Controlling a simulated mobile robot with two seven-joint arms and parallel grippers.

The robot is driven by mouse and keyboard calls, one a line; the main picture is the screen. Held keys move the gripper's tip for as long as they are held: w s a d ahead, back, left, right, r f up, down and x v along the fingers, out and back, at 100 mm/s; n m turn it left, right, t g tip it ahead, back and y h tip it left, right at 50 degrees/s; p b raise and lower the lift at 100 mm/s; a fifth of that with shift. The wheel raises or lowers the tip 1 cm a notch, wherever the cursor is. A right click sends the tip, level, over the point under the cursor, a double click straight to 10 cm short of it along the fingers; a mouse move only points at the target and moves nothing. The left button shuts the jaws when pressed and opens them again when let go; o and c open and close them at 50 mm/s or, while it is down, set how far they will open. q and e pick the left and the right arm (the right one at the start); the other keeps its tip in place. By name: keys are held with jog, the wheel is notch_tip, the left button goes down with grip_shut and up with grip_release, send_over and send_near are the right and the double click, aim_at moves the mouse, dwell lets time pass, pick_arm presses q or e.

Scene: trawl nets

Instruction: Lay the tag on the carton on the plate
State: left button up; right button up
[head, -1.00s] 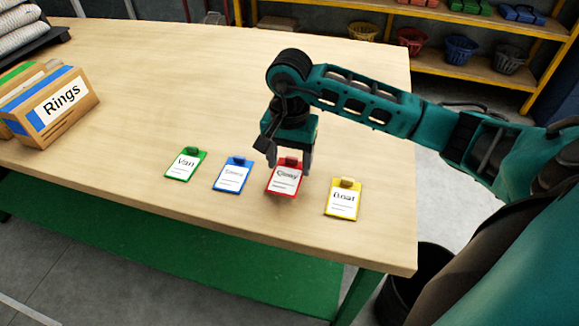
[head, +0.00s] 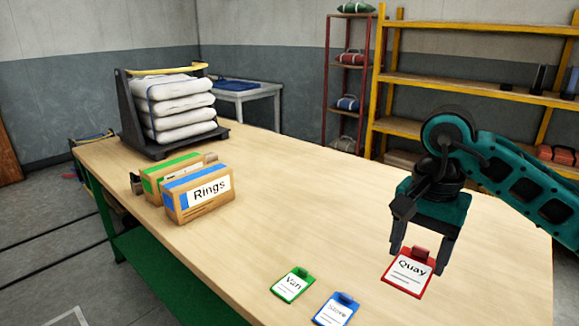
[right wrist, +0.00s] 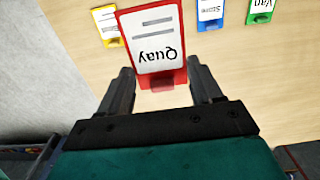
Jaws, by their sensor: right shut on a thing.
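My right gripper (head: 418,260) is shut on the red "Quay" tag (head: 407,278), near the right side of the table. In the right wrist view the red tag (right wrist: 150,38) shows between the fingers, its clip end towards the gripper. It looks a little above the tabletop. The blue-striped "Rings" carton (head: 200,193) stands farther left on the table. A green-striped carton (head: 152,180) stands just behind it, partly hidden. I cannot make out a separate plate. My left gripper is not in view.
A green "Van" tag (head: 292,285) and a blue "Store" tag (head: 336,309) lie near the front edge. A yellow tag (right wrist: 106,24) lies beside the red one in the right wrist view. A dark stand (head: 150,150) with white bundles stands behind the cartons. The middle table is clear.

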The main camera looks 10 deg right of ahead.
jog(key=a+f+n, duration=0.7)
jog(key=n, duration=0.2)
jog(key=shift+s+n, duration=0.4)
jog(key=shift+f, duration=0.15)
jog(key=shift+a, duration=0.15)
